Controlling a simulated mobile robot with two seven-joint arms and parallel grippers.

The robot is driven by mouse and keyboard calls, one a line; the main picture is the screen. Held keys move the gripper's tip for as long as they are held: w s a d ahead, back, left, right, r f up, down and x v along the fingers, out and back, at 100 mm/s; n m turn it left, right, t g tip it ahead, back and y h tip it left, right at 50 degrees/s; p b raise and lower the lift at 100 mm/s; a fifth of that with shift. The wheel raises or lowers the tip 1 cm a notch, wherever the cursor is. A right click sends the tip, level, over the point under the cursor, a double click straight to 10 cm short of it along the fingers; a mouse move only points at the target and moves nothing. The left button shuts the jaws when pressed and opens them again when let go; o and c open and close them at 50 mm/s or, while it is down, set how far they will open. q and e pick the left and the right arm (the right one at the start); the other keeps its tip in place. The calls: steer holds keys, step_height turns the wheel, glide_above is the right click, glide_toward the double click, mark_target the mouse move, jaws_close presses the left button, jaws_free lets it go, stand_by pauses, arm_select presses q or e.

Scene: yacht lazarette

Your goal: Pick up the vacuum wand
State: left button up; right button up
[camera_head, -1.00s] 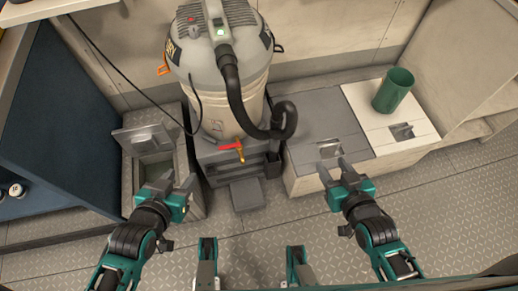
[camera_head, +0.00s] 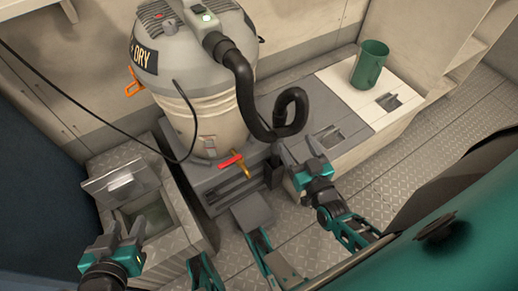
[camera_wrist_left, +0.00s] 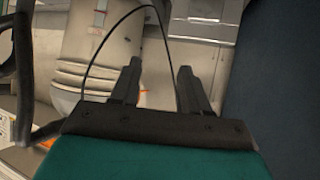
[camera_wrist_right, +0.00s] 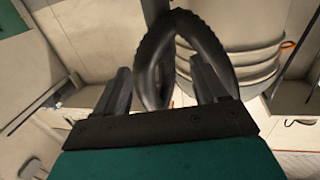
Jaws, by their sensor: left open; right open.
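A black ribbed hose (camera_head: 243,92) runs down from the top of the big grey vacuum (camera_head: 196,55) and curls up in a loop at its right. I cannot make out a separate rigid wand. My right gripper (camera_head: 302,153) is open and empty, just below and right of the loop. In the right wrist view, the hose loop (camera_wrist_right: 148,62) rises ahead of and between the open fingers (camera_wrist_right: 160,68); I see no grip on it. My left gripper (camera_head: 124,231) is open and empty over the open-lidded bin at the left; its fingers show apart in the left wrist view (camera_wrist_left: 158,70).
A green cup (camera_head: 369,64) stands on the white-topped locker (camera_head: 345,90) at the right. An open metal lid (camera_head: 120,183) stands beside the left bin. A thin black cord (camera_head: 70,100) crosses the left side. Treaded floor (camera_head: 420,165) is clear at the right.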

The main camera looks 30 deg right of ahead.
mark_target(283, 123)
steer(key=w, duration=0.2)
steer(key=w+b, duration=0.1)
steer(key=w, duration=0.2)
steer(key=w+d+b, duration=0.1)
steer(key=w, duration=0.1)
steer(key=shift+w+f, duration=0.25)
steer(key=shift+w, duration=0.2)
steer(key=w+b, duration=0.1)
steer(key=w, duration=0.3)
steer(key=shift+w+d+b, duration=0.1)
steer(key=shift+w+b, duration=0.1)
steer(key=shift+b, duration=0.2)
steer(key=shift+w, duration=0.3)
steer(key=shift+w+r, duration=0.1)
steer(key=shift+r, duration=0.05)
arm_select(q)
steer(key=shift+w+d+f+h, duration=0.15)
steer(key=shift+d+f, duration=0.1)
steer(key=shift+f, duration=0.25)
steer(key=shift+w+d+f+h, duration=0.1)
steer(key=shift+d+f+h, duration=0.1)
steer(key=shift+f, duration=0.3)
arm_select(e)
steer(key=c, duration=1.1)
